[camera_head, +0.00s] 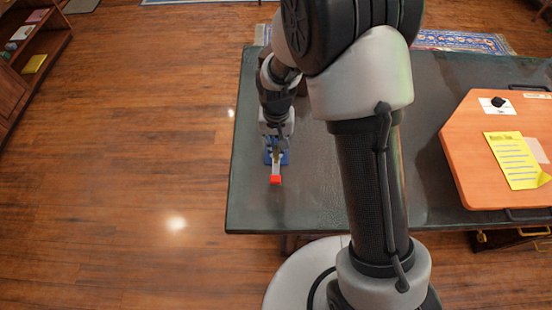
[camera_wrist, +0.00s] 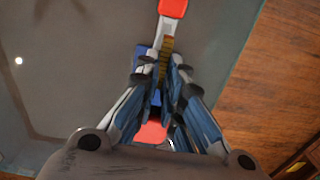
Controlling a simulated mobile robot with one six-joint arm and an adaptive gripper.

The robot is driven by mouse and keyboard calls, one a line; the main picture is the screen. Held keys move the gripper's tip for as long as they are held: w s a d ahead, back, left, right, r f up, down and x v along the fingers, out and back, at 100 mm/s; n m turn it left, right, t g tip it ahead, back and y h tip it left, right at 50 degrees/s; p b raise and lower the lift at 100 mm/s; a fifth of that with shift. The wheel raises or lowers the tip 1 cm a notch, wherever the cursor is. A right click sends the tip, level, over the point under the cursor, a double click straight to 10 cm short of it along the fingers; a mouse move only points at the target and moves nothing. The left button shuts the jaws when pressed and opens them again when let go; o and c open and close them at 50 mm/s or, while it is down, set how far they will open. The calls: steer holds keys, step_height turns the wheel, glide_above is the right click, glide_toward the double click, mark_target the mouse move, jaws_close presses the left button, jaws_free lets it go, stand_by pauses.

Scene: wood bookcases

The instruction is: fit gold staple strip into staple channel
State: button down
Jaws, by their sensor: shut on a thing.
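The gold staple strip (camera_wrist: 167,47) is held upright-looking between the fingertips of my gripper (camera_wrist: 164,70) in the wrist view. Its far end lies along the right side of the pale staple channel (camera_wrist: 165,30), and I cannot tell whether it is inside the channel or beside it. The stapler has a red tip (camera_wrist: 173,8), a blue base (camera_wrist: 142,55) and another red part (camera_wrist: 152,132) between my fingers. In the head view the red tip (camera_head: 275,180) and blue base (camera_head: 284,158) show below my gripper (camera_head: 276,146). My fingers hide the channel's near part.
The dark table (camera_head: 310,205) is clear around the stapler, with its left edge close by. An orange board (camera_head: 480,150) with a yellow note (camera_head: 515,160) lies at the right. A bookcase (camera_head: 30,50) stands at the far left.

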mark_target(277, 165)
step_height(277, 165, down, 2)
steer(key=shift+f, duration=0.2)
steer(key=f, duration=0.1)
steer(key=f+b, duration=0.1)
steer(key=f, duration=0.1)
steer(key=shift+s+f+b, duration=0.15)
steer(key=shift+s+b, duration=0.15)
steer(key=shift+b, duration=0.05)
steer(key=shift+s+d, duration=0.1)
steer(key=shift+s, duration=0.15)
steer(key=c, duration=1.8)
jaws_free()
steer(key=shift+f, duration=0.2)
steer(key=shift+o, duration=0.4)
steer(key=shift+w+f, duration=0.3)
steer(key=shift+w, duration=0.25)
steer(key=shift+s+r, duration=0.1)
steer(key=shift+r, duration=0.1)
